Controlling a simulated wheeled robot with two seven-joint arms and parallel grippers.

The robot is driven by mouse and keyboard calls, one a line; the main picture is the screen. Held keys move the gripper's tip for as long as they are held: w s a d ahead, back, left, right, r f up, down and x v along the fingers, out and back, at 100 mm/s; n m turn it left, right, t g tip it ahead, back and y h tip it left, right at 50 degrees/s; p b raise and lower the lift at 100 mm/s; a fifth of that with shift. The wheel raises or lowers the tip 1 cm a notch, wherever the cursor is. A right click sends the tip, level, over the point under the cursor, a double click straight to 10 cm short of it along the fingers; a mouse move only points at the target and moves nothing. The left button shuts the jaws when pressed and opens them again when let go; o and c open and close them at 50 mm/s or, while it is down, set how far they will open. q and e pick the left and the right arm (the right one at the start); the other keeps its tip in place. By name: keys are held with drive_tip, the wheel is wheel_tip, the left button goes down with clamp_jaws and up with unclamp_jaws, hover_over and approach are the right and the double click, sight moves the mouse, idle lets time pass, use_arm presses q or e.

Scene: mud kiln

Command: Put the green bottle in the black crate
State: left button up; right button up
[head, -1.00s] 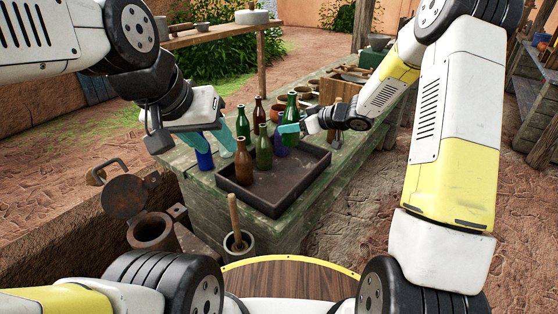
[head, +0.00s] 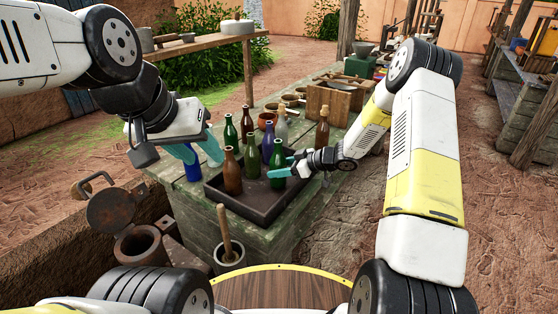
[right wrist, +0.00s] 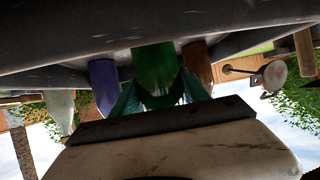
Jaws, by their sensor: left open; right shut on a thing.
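The black crate (head: 240,208) sits on the green wooden table, with brown, green and blue bottles in or at it. My right gripper (head: 285,169) is shut on a green bottle (head: 278,158), upright over the crate's right part. In the right wrist view this green bottle (right wrist: 155,68) is between the fingers, its base overlapping the crate (right wrist: 60,40); whether it touches the floor I cannot tell. Another green bottle (head: 251,158) stands to its left, and a third (head: 230,132) behind. My left gripper (head: 198,154) is open, left of the crate, near a blue bottle (head: 193,170).
A brown bottle (head: 232,175) and a blue bottle (head: 268,142) stand close to the held one. A pale bottle (head: 281,127) and a brown bottle (head: 322,135) stand behind. A wooden box (head: 335,105) is at the table's back. A mortar with pestle (head: 228,255) is in front.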

drive_tip(key=shift+f, duration=0.3)
drive_tip(key=shift+f, duration=0.2)
drive_tip(key=o, duration=1.5)
